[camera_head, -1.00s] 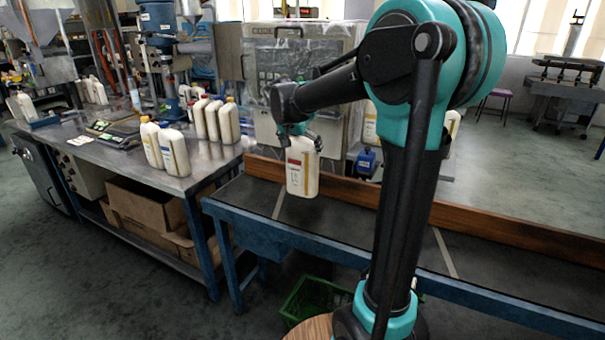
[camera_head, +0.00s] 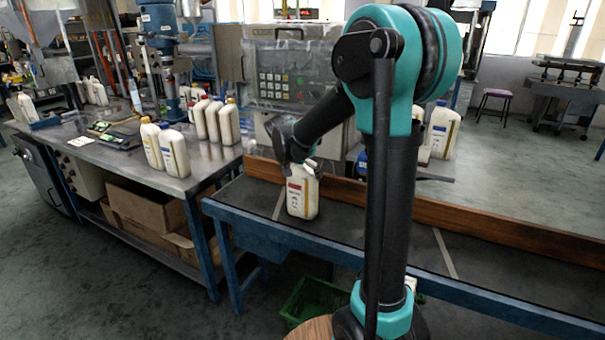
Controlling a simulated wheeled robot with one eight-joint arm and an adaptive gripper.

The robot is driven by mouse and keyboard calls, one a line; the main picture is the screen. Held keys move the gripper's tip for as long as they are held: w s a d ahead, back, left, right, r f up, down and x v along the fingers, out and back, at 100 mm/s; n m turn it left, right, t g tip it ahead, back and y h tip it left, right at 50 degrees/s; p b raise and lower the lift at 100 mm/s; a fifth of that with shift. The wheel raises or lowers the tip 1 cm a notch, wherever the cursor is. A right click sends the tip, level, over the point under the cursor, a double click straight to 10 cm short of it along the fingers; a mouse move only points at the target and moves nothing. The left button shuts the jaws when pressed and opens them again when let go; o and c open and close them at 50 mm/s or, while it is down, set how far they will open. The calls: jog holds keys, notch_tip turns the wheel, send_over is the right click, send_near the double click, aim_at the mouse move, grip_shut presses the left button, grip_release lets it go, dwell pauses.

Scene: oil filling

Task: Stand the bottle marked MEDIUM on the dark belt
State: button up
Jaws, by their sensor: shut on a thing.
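A white bottle with a red-and-white label (camera_head: 302,194) is upright at the left part of the dark belt (camera_head: 355,220). Its label text is too small to read. My gripper (camera_head: 306,166) is shut on the top of this bottle from above, and hides its cap. The bottle's base appears at the belt surface, near a pale stripe across the belt; I cannot tell for sure whether it touches.
A wooden rail (camera_head: 455,218) runs along the belt's back edge. A steel table (camera_head: 125,165) at left holds several white bottles (camera_head: 174,153). More bottles (camera_head: 441,132) stand behind the rail at right. A green crate (camera_head: 316,298) is on the floor. The belt's right part is clear.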

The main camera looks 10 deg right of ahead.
jog(key=o, duration=1.5)
jog(key=shift+f, duration=0.1)
jog(key=shift+o, duration=0.2)
jog(key=v, duration=1.2)
jog(key=s+d+f+n+y, duration=0.2)
jog(key=s+d+f+n, duration=0.1)
jog(key=s+f, duration=0.7)
jog(key=s+d+f+n+g+y, duration=0.1)
jog(key=s+d+f+n, duration=0.3)
jog(key=s+f, duration=0.7)
jog(key=s, duration=0.4)
jog(key=shift+d+y, duration=0.4)
jog(key=shift+s+f, duration=0.1)
